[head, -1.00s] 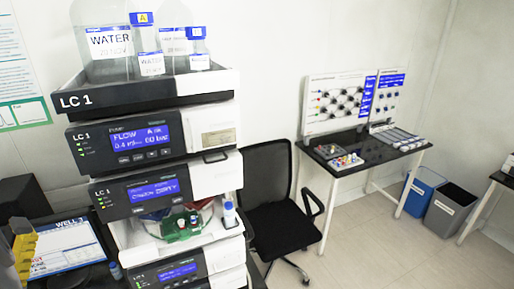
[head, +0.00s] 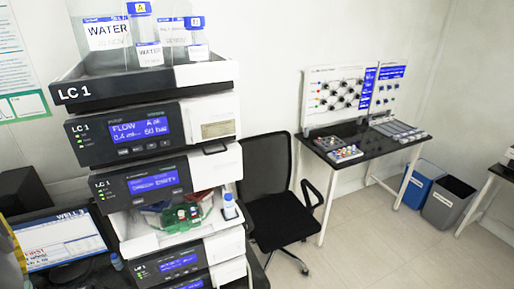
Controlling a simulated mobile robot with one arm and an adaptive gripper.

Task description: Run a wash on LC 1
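The LC 1 stack (head: 106,202) stands at the left centre as several grey and white modules with "LC 1" labels. Its top tray (head: 160,82) holds bottles with blue caps, including a large one labelled WATER (head: 108,36). The pump module (head: 83,147) has a blue display (head: 140,130) reading FLOW, about 0.4 ml and 60 bar. The module below has a display (head: 153,180) with blurred text. My gripper is not recognisable in view.
A monitor (head: 62,243) at lower left shows "WELL 3" and "FIRST" in red. A yellowish shape (head: 10,255) is cut off by the left edge. A black chair (head: 280,212), a side table (head: 385,150) and two bins (head: 448,203) stand to the right, with open floor between.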

